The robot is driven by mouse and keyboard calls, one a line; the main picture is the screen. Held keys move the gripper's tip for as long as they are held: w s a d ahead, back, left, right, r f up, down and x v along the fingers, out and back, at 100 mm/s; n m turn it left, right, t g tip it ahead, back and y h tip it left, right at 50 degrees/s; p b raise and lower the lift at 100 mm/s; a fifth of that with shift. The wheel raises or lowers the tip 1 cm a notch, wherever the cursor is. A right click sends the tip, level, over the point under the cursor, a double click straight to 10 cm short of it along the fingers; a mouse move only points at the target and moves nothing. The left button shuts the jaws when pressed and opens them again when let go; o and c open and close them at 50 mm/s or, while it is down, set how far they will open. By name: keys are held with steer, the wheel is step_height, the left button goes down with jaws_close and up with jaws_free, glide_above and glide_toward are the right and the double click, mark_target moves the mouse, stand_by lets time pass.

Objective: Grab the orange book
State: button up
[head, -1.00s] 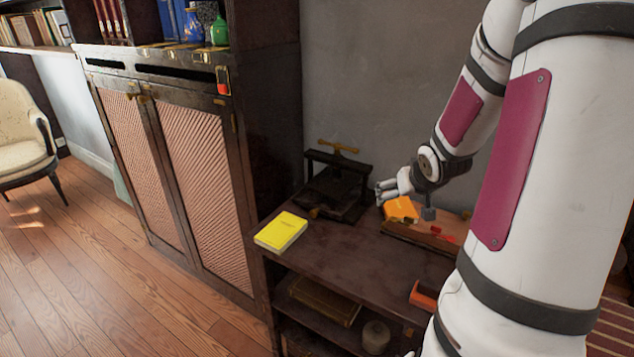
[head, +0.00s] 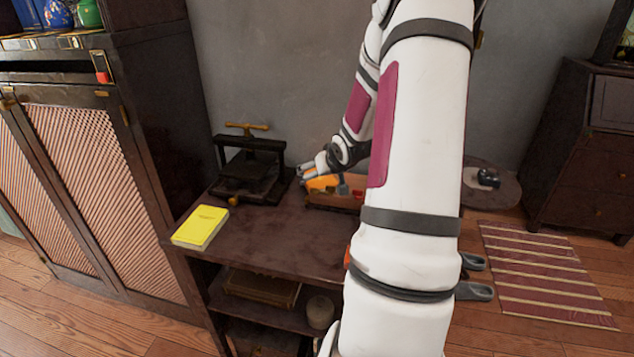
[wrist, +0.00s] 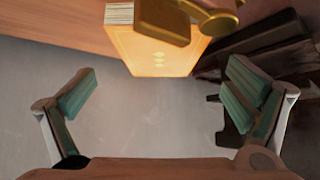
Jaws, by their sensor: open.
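The orange book (head: 321,184) is at the back of the dark side table, at the left end of a low wooden box. In the wrist view the orange book (wrist: 150,58) is at the top centre, with its cover and pale page edges showing. A gold-coloured metal piece covers part of it. My gripper (head: 312,168) is just above and beside the book in the head view. In the wrist view my gripper (wrist: 163,78) is open, its green-padded fingers wide apart with the book beyond and between them. No contact with the book shows.
A dark press with a gold handle (head: 247,128) stands left of the book. A yellow book (head: 200,227) lies at the table's (head: 265,240) front left. The wooden box (head: 335,199) holds small coloured items. A cabinet (head: 85,150) stands left.

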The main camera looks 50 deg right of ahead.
mark_target(318, 179)
steer(key=b+x, duration=0.1)
steer(key=x, duration=0.3)
steer(key=shift+w+d+f, duration=0.1)
steer(key=shift+w, duration=0.2)
steer(key=c, duration=1.3)
steer(key=shift+c, duration=0.2)
